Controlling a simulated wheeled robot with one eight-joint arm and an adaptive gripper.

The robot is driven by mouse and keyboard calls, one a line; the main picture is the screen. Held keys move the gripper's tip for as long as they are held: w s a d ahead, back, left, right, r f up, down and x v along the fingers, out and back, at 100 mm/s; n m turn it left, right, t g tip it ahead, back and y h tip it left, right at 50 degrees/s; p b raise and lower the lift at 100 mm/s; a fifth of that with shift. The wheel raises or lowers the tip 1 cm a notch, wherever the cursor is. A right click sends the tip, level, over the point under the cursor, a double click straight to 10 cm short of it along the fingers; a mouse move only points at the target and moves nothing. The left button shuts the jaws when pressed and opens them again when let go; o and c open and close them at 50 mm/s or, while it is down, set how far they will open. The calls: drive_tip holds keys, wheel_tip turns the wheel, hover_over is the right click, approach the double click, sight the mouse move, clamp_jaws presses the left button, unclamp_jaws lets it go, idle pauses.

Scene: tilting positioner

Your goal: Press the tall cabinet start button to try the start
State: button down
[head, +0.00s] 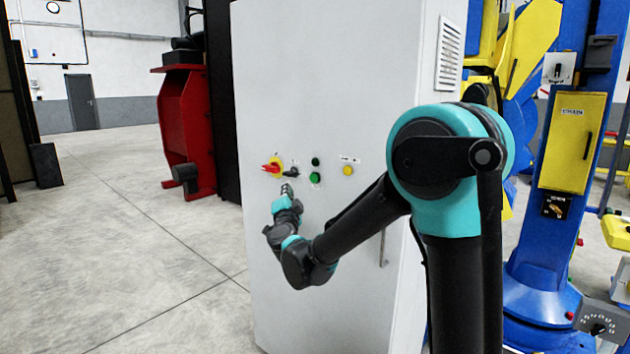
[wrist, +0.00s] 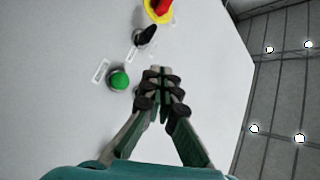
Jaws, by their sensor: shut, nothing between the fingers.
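The tall white cabinet (head: 330,90) stands in front of me. My gripper (head: 287,190) is shut and empty, left of and slightly below the green button. In the wrist view its closed fingertips (wrist: 160,74) point at the panel, apart from the green button. Whether they touch the panel I cannot tell.
A red rotary switch on a yellow plate (head: 271,167) and a black selector (head: 292,171) sit close to my fingertips. A yellow button (head: 348,170) is farther right.

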sight(314, 178)
drive_tip(key=w+d, duration=0.5)
drive_tip(key=w, duration=0.2)
drive_tip(key=shift+d, duration=0.2)
drive_tip(key=shift+w+d, duration=0.1)
drive_tip(key=shift+w, duration=0.05)
idle(1.5)
drive_tip(key=shift+w+d, duration=0.15)
drive_tip(key=shift+w+d, duration=0.3)
drive_tip(key=shift+w, duration=0.1)
idle(0.9)
idle(0.3)
drive_tip(key=shift+s+a, duration=0.55)
drive_tip(key=shift+s, duration=0.15)
